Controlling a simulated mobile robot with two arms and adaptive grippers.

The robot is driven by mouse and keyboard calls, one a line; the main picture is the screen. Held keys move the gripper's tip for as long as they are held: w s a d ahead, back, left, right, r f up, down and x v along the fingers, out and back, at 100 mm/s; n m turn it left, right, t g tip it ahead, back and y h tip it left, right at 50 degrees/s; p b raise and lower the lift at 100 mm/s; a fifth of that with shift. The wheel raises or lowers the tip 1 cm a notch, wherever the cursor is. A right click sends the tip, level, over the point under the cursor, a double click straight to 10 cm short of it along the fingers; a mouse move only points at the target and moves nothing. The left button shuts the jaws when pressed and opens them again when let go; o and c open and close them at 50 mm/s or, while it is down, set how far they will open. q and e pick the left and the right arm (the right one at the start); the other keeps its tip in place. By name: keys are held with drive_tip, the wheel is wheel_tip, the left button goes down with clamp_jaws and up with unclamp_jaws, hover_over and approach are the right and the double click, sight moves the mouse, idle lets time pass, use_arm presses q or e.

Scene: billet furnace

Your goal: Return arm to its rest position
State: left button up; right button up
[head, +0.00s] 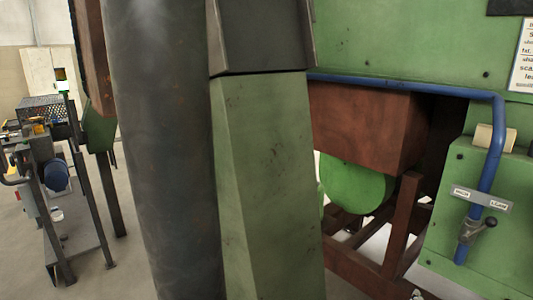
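Neither of my grippers shows in the head view, and I cannot make out either arm. Their pose and whether they are open or shut are hidden from me. The view is filled by parts of the furnace machine. A blue pipe (494,140) runs along the green housing and bends down at the right. A small lever with a dark knob (489,222) sits low on this pipe, below a two-part label plate (482,199).
A thick dark cylinder (165,150) and a green column (266,190) stand close in front. A rusty box (362,125) and a green round part (352,187) lie behind. A cluttered workbench (75,250) stands at the left, with bare floor around it.

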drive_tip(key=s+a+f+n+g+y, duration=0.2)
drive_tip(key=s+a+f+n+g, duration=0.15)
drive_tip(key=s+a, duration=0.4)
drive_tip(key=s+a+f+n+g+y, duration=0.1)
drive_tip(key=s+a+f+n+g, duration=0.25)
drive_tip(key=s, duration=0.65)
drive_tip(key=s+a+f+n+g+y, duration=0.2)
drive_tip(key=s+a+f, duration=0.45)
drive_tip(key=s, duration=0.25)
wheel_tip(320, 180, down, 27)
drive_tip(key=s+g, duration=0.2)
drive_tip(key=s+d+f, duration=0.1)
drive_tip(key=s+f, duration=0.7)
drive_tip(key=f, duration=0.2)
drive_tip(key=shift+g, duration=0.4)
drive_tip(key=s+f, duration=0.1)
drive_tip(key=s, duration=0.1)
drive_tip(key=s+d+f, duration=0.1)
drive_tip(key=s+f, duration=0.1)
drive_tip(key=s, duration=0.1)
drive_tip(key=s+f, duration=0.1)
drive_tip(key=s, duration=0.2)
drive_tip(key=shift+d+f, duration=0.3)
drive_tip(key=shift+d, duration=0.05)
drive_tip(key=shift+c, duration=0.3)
